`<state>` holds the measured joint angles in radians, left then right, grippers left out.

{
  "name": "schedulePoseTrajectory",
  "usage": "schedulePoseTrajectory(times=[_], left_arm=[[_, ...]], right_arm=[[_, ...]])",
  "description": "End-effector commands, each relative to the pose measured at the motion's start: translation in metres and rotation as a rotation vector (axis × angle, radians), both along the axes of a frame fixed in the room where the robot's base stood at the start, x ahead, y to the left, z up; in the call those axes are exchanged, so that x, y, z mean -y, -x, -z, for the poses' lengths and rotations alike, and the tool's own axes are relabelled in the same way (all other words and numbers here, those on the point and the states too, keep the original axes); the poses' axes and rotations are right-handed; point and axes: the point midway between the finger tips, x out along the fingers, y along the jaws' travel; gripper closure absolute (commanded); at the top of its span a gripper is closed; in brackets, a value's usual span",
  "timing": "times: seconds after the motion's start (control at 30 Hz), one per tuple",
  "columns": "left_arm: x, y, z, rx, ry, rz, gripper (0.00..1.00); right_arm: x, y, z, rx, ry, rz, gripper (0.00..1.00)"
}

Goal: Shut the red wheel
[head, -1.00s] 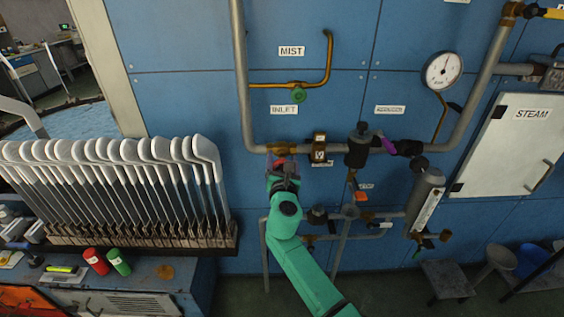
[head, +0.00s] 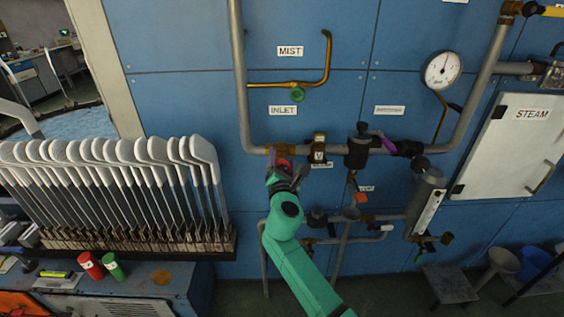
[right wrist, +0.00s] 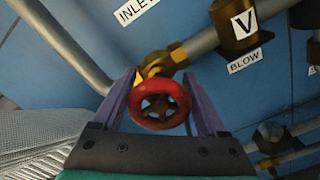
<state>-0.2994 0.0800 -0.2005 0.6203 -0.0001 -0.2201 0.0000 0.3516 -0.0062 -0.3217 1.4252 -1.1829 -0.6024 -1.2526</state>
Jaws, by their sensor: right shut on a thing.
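The red wheel (right wrist: 160,103) is a small round handwheel on a brass valve (right wrist: 162,62) in the pipe below the INLET label. In the right wrist view it sits between the two purple fingers of my right gripper (right wrist: 163,100), which is shut on it. In the head view my right gripper (head: 284,174) reaches up to the red wheel (head: 284,163), whose lower part is hidden behind it. My left gripper is not in view.
A grey pipe (head: 240,90) runs down and along the blue panel. A brass block marked V (head: 319,150) is right of the wheel. A green wheel (head: 297,95) sits above. A rack of white sock boards (head: 110,155) stands left.

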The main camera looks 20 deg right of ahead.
Motion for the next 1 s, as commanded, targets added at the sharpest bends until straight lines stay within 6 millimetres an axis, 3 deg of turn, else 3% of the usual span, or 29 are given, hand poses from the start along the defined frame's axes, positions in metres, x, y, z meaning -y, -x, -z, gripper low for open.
schedulePoseTrajectory(times=[0.13,0.17,0.2,0.57,0.77,1.0], left_arm=[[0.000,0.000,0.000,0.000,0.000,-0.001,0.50],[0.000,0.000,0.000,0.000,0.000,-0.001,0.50],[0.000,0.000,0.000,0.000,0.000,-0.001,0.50],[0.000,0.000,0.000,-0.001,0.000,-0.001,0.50],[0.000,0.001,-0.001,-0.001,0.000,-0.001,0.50],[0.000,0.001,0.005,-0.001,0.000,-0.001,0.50]], right_arm=[[0.000,0.000,0.002,-0.004,0.000,0.000,0.80],[0.000,0.000,0.002,-0.004,0.000,0.000,0.17],[0.000,0.000,0.002,-0.004,0.000,0.000,0.02],[-0.003,0.008,0.002,-0.003,0.002,-0.002,0.00],[-0.012,0.045,0.003,-0.004,0.001,-0.002,0.00],[-0.027,0.103,0.004,-0.005,0.000,-0.002,0.00]])
